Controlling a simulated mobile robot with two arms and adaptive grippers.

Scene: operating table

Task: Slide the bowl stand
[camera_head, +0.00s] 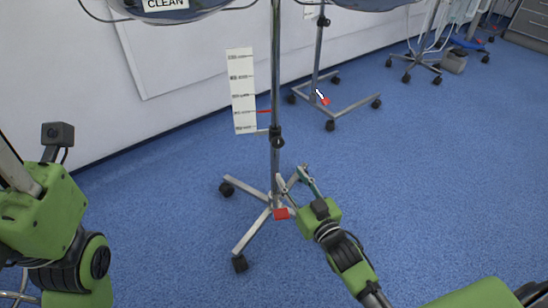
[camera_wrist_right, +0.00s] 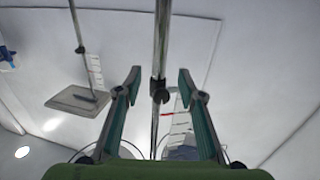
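The bowl stand has a silver pole (camera_head: 275,75) with a dark clamp and a wheeled base (camera_head: 252,232). A bowl (camera_head: 185,12) labelled CLEAN is cut off at the top of the head view. My right gripper (camera_head: 292,180) is open, low beside the pole, just above the base. In the right wrist view the pole (camera_wrist_right: 162,40) shows in the gap between the open fingertips (camera_wrist_right: 159,82). Neither finger visibly touches it; I cannot tell whether the pole is inside the gap or beyond it. My left arm is at the left edge, its gripper out of view.
A second wheeled stand (camera_head: 318,50) stands farther back, right of the first. A measuring card (camera_head: 241,90) appears beside the pole. A white wall (camera_head: 170,70) runs behind. Another wheeled stand (camera_head: 415,63) is at the back right. Blue floor (camera_head: 450,160) is clear at right.

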